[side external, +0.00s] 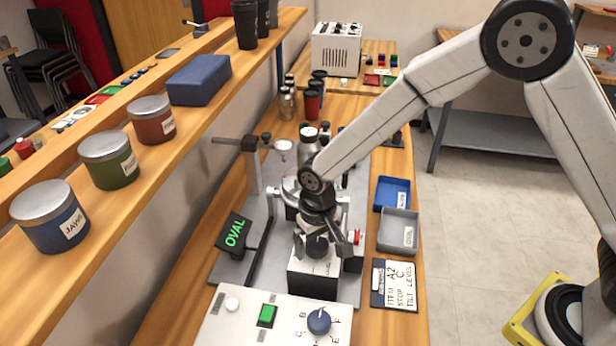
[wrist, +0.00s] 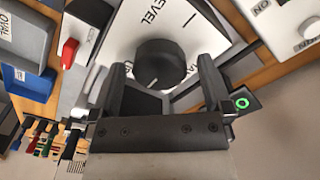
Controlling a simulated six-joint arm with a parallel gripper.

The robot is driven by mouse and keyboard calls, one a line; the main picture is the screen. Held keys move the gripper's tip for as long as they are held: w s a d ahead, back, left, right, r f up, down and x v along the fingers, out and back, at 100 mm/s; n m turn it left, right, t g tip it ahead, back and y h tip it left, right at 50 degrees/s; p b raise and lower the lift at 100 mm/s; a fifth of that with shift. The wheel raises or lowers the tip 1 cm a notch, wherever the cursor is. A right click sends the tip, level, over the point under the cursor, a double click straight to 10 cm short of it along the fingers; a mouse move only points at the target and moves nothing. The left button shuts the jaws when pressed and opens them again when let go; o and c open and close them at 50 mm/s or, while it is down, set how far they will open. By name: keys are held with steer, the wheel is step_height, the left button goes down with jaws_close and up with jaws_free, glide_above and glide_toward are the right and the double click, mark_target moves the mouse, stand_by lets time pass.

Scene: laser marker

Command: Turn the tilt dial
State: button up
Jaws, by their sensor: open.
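The tilt dial (wrist: 160,62) is a round black knob with a white pointer line, on a white face lettered LEVEL, in the wrist view. Its pointer runs toward the lower left of that view. My gripper (wrist: 161,68) is open, with one finger on each side of the knob and a visible gap at each side. Whether the fingertips reach down to the knob's height I cannot tell. In the side view my gripper (side external: 322,240) is low over a black box with a white top (side external: 316,266); the knob is hidden there.
A control panel (side external: 240,322) with a green button (side external: 267,315) and a blue dial (side external: 319,320) is in front. An OVAL display (side external: 234,235) stands left. A blue tray (side external: 391,194), a grey tray (side external: 398,231) and a card reading TILT LEVEL (side external: 396,285) lie right.

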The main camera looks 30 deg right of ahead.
mark_target(317, 243)
steer(key=shift+r, duration=0.1)
steer(key=shift+r, duration=3.85)
steer(key=shift+r, duration=0.1)
step_height(317, 243, up, 7)
steer(key=s+d+f+t, duration=0.1)
steer(key=s+d+f, duration=0.2)
steer(key=s+d, duration=0.3)
steer(key=s+d+f+t, duration=0.1)
steer(key=s+d+f, duration=0.2)
steer(key=s+d, duration=0.4)
steer(key=d, duration=0.4)
steer(key=shift+d+f+t, duration=0.25)
steer(key=shift+d+t, duration=0.05)
steer(key=shift+d, duration=0.1)
steer(key=shift+w, duration=0.1)
